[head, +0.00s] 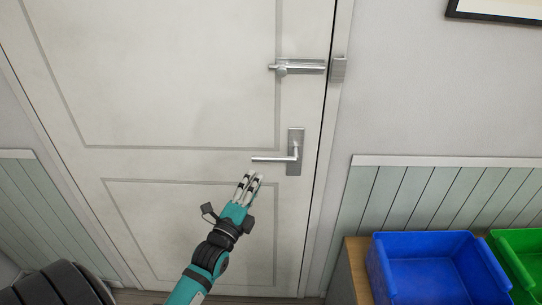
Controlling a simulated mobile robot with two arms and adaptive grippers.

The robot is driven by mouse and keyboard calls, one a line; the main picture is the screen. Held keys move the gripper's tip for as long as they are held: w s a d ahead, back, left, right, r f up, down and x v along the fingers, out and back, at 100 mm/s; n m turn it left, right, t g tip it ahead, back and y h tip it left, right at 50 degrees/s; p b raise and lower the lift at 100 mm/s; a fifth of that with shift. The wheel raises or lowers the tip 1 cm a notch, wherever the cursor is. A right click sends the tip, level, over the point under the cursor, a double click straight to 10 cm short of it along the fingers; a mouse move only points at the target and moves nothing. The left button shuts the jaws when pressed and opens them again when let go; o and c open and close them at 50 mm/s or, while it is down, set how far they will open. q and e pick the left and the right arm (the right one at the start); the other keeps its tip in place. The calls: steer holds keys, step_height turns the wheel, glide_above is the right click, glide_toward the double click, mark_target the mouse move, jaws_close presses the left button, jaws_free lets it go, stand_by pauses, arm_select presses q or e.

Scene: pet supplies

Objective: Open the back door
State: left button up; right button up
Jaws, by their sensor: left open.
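The back door (180,100) is white with raised panels and stands shut in its frame. A silver lever handle (272,159) on an upright plate sits near the door's right edge, its lever pointing left and level. A silver slide bolt (302,68) is mounted above it, reaching to a catch (338,69) on the frame. My left gripper (250,178) is open and empty, just below and left of the lever; whether it touches the door cannot be told. My right gripper is not in view.
A wooden cabinet (350,262) at the lower right bears a blue bin (425,290) and a green bin (530,255). Panelled wall (420,190) runs right of the door. A framed picture (495,14) hangs at the upper right.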

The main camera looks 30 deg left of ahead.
mark_target(269, 161)
arm_select(q)
steer(key=p+x, duration=0.1)
steer(key=x, duration=0.9)
steer(key=shift+f+p, duration=0.1)
steer(key=shift+p, duration=0.25)
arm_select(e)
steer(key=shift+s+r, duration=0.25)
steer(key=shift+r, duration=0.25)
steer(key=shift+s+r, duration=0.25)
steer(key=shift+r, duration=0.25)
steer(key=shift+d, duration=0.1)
arm_select(q)
jaws_close()
steer(key=shift+f, duration=0.1)
